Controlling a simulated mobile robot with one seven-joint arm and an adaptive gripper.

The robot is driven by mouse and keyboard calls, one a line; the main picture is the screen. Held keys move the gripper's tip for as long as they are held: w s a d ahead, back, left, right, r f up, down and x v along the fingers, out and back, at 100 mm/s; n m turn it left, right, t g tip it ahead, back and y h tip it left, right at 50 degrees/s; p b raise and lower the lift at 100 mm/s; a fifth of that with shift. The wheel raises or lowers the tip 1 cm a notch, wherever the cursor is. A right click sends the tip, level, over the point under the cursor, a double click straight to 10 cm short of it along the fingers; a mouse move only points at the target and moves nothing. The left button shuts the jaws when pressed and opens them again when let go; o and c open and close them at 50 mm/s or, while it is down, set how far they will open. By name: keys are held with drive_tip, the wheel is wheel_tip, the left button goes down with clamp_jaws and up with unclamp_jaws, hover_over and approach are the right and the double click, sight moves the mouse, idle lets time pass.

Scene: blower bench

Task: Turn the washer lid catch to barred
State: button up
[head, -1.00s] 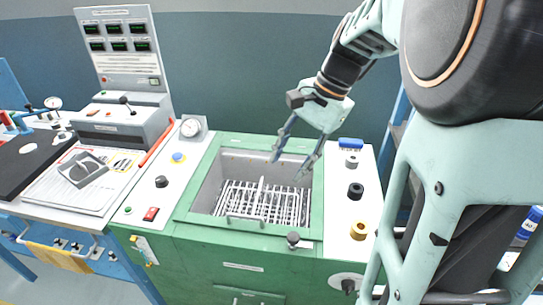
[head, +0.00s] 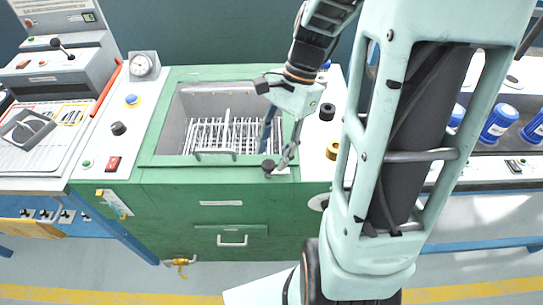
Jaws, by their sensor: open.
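The washer (head: 165,155) is a green cabinet with an open grey basin, and a white wire rack (head: 225,135) lies inside it. A small dark knob (head: 268,165), which looks like the lid catch, sits on the front right rim of the basin. Its pointing direction is too small to read. My gripper (head: 275,157) is open, fingers pointing down, right at the knob. One fingertip is close behind it and the other is to its right. I cannot tell whether they touch it.
A dark knob (head: 118,128), a blue button (head: 131,99) and a red switch (head: 113,163) are on the left white panel. Blue-capped bottles (head: 497,122) stand further right.

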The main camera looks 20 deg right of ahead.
drive_tip(key=shift+x, duration=0.85)
drive_tip(key=shift+c, duration=0.4)
clamp_jaws()
